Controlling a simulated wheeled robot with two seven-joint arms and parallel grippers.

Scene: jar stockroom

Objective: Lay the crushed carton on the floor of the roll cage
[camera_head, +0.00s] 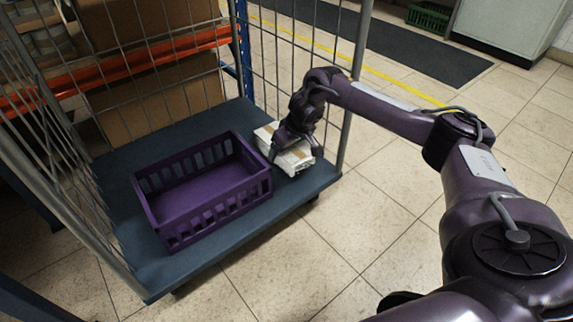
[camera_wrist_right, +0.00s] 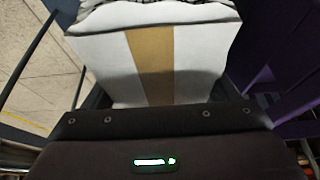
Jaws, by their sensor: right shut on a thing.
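The crushed carton (camera_head: 296,158) is white with a brown tape strip. In the head view it is at the right end of the roll cage floor (camera_head: 232,235), beside the purple crate. My right gripper (camera_head: 283,148) is shut on the carton from above. The carton fills the middle of the right wrist view (camera_wrist_right: 150,62), between the fingers. It is at or very near the cage floor; I cannot tell whether its underside touches. My left gripper is not in view.
An empty purple crate (camera_head: 165,222) stands on the cage floor, left of the carton. Wire mesh sides with grey posts (camera_head: 354,75) bound the cage. Behind the cage is an orange-beamed rack with large brown cartons (camera_head: 155,100). Tiled floor lies open in front.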

